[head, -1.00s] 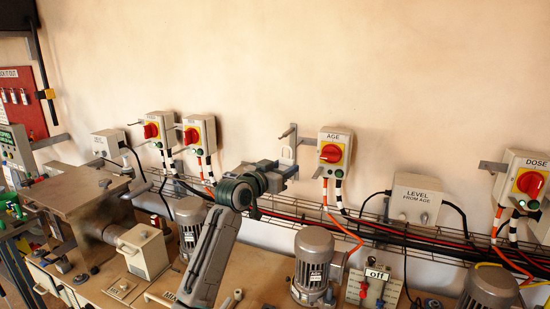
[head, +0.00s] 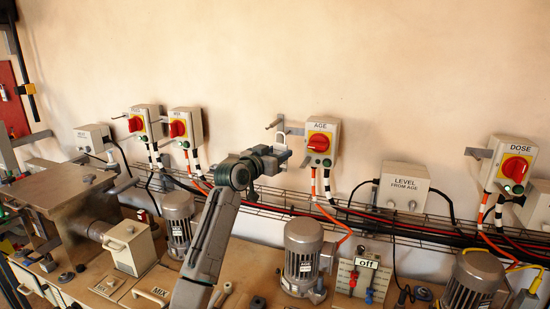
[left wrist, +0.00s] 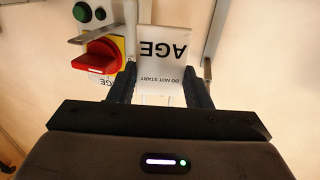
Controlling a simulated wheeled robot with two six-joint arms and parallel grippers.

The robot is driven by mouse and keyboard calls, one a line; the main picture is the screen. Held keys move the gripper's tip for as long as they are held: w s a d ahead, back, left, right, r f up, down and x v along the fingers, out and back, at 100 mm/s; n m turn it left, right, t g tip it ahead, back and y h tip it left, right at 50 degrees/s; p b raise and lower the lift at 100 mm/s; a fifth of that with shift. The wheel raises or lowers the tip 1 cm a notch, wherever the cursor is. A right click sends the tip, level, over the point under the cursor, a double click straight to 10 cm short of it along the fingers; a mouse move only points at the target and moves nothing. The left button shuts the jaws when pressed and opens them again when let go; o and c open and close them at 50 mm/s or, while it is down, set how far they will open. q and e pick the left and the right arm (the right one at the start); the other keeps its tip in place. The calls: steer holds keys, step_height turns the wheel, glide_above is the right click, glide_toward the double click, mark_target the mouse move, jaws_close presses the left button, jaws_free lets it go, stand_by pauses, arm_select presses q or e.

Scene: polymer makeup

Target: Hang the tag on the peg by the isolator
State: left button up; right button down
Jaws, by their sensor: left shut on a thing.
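My left gripper (head: 284,153) is shut on a white tag (left wrist: 165,55) in front of the wall, just left of the AGE isolator (head: 321,143). In the left wrist view the tag shows upside down between the fingers, reading "AGE" and "DO NOT START". In the head view only a pale, thin outline of the tag (head: 281,125) shows above the fingers. The peg (head: 273,123) sticks out left of the isolator, close beside the tag's upper part. I cannot tell whether they touch. The isolator's red handle (left wrist: 97,54) shows left of the tag in the wrist view. My right gripper is out of view.
More isolators stand to the left (head: 186,127) and right (head: 511,165). A LEVEL box (head: 402,188) is on the wall to the right. A wire cable tray (head: 350,218) runs below, above grey motors (head: 303,255). The wall above is clear.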

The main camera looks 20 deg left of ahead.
arm_select(q)
steer(key=shift+w+f+b, duration=0.1)
steer(key=shift+w+b, duration=0.4)
steer(key=shift+w, duration=0.8)
steer(key=shift+w+f+b, duration=0.45)
steer(key=shift+w+b, duration=0.2)
steer(key=shift+w, duration=0.1)
steer(key=o, duration=1)
steer(key=shift+o, duration=0.2)
